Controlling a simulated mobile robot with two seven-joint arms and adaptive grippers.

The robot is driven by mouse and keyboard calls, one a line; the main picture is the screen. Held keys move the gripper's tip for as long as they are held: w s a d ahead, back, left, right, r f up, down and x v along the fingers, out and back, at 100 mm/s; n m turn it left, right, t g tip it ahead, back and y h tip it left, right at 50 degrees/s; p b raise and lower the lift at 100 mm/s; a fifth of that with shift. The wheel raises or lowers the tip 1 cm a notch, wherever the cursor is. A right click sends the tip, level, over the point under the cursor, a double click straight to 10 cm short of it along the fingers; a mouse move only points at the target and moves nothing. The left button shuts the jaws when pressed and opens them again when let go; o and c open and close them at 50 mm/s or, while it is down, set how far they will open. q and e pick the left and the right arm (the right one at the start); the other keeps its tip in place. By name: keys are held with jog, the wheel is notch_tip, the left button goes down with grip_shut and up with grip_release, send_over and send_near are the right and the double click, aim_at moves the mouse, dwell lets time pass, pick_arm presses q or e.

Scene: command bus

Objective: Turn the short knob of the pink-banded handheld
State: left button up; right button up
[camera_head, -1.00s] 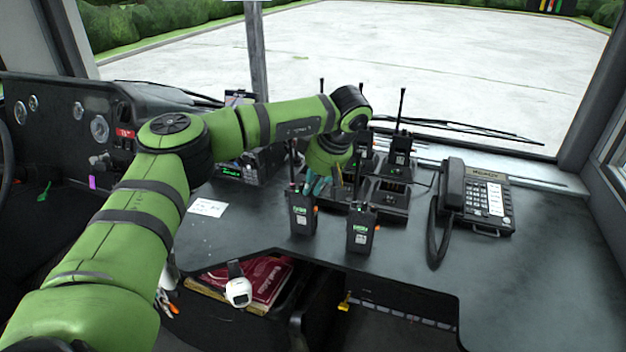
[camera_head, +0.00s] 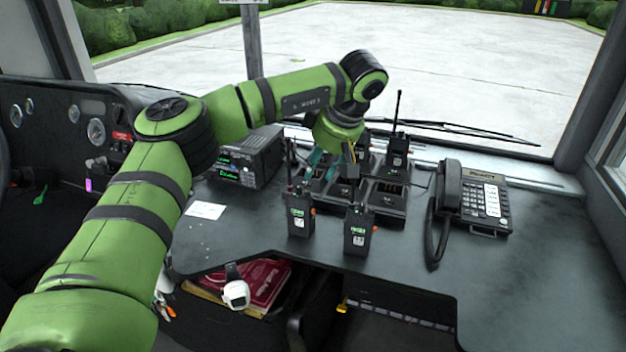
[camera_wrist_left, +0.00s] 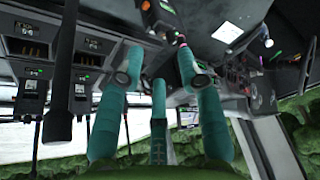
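Two black handhelds stand at the front of the desk, a left one (camera_head: 299,215) and a right one (camera_head: 359,230). In the left wrist view, a handheld (camera_wrist_left: 160,18) that looks like the front-left one has a small pink mark (camera_wrist_left: 181,40) by its top, near the antenna. I cannot make out its short knob clearly. My left gripper (camera_head: 325,172) is above and behind the front-left handheld. Its teal fingers (camera_wrist_left: 159,75) are spread apart with nothing seen between them; one overlaps the antenna area in the left wrist view, contact unclear. My right gripper is not in view.
A charger rack (camera_head: 390,205) behind the handhelds holds several docked units, including one with a tall antenna (camera_head: 397,150). A desk phone (camera_head: 483,200) stands to the right, a radio box (camera_head: 248,160) to the left. The desk's right front is clear.

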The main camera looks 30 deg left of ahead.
pick_arm(q)
jog(key=v, duration=0.5)
jog(key=shift+a, duration=0.1)
jog(key=b, duration=0.2)
send_near(308, 191)
jog(key=x, duration=0.2)
jog(key=shift+m+t, duration=0.3)
jog(key=shift+m, duration=0.1)
jog(key=shift+s+p+x, duration=0.2)
jog(key=shift+p+x, duration=0.1)
jog(key=shift+x, duration=1.2)
jog(key=shift+s+p+x, duration=0.15)
jog(key=shift+p+x, duration=0.15)
jog(key=shift+x, duration=1.15)
jog(key=shift+c, duration=0.4)
grip_shut()
